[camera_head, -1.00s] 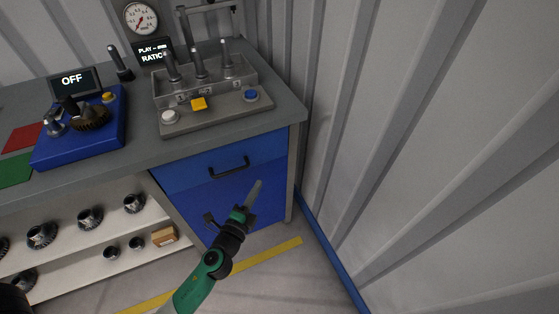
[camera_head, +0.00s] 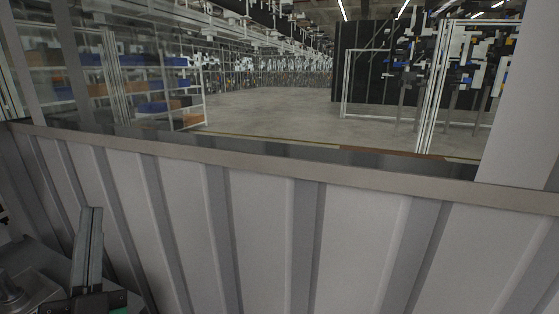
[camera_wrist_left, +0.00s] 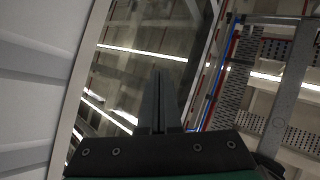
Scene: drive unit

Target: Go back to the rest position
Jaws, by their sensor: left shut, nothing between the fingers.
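My left gripper (camera_head: 91,215) points upward at the lower left of the head view, close to the grey corrugated wall. Its two grey fingers are together with nothing between them. In the left wrist view the gripper (camera_wrist_left: 159,75) is also shut and points up toward the hall's ceiling. My right gripper is in neither view.
The corrugated wall (camera_head: 265,235) with its flat top rail fills the lower half of the head view. A bit of the grey bench (camera_head: 50,262) shows at bottom left. Beyond the wall lie an open hall floor (camera_head: 280,112) and shelves with bins (camera_head: 150,85).

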